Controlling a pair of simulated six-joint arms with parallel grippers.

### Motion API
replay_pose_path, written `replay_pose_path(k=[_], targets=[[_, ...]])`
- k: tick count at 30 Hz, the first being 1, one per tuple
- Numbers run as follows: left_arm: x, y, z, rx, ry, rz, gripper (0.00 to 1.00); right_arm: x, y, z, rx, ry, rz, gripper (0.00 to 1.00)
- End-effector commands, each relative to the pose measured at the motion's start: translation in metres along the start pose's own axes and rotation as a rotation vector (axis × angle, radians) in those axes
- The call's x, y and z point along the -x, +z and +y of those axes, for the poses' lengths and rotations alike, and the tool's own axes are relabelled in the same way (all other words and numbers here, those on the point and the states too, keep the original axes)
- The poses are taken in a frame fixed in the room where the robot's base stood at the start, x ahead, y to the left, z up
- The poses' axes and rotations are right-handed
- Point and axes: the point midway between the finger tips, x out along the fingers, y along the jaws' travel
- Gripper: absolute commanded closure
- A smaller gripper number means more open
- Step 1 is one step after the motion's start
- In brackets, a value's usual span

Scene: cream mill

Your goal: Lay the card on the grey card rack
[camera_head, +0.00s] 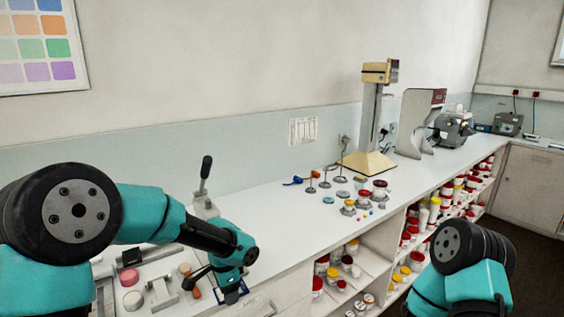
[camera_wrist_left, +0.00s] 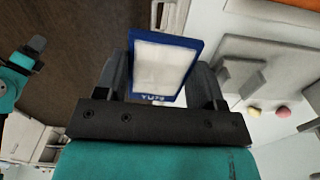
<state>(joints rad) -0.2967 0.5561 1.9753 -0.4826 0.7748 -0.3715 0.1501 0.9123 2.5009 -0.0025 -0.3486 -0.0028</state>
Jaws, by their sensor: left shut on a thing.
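The card is a flat blue-bordered piece with a white middle. In the head view the card (camera_head: 231,295) shows low, under my left gripper (camera_head: 226,283), beside the front edge of the counter. In the left wrist view the card (camera_wrist_left: 165,68) sits between the two dark fingers of my left gripper (camera_wrist_left: 161,82), which is shut on it. I cannot pick out the grey card rack with certainty. A pale grey slotted piece (camera_wrist_left: 167,14) shows just beyond the card in the wrist view. My right gripper is out of the head view.
A grey fixture (camera_head: 162,293) and a pink round piece (camera_head: 133,300) stand on the counter left of my gripper. A lever device (camera_head: 204,205) stands behind it. Small pots (camera_head: 348,208) and a cream stand (camera_head: 370,163) are farther right. Shelves (camera_head: 345,272) hold several jars below.

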Motion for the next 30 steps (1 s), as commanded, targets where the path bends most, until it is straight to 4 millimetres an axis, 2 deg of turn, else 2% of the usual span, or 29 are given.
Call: replay_pose_path(k=[9, 16, 21, 30], targets=[[-0.009, -0.046, 0.008, 0.382, -0.001, -0.001, 0.64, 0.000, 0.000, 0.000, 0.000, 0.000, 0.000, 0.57], [-0.015, -0.074, 0.015, 0.632, -0.002, -0.002, 0.64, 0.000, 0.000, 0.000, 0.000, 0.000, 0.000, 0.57], [-0.018, -0.084, 0.017, 0.728, -0.002, -0.002, 0.64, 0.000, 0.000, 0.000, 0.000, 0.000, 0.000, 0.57], [-0.018, -0.085, 0.018, 0.745, -0.002, -0.002, 0.64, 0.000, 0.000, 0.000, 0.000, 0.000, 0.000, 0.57]])
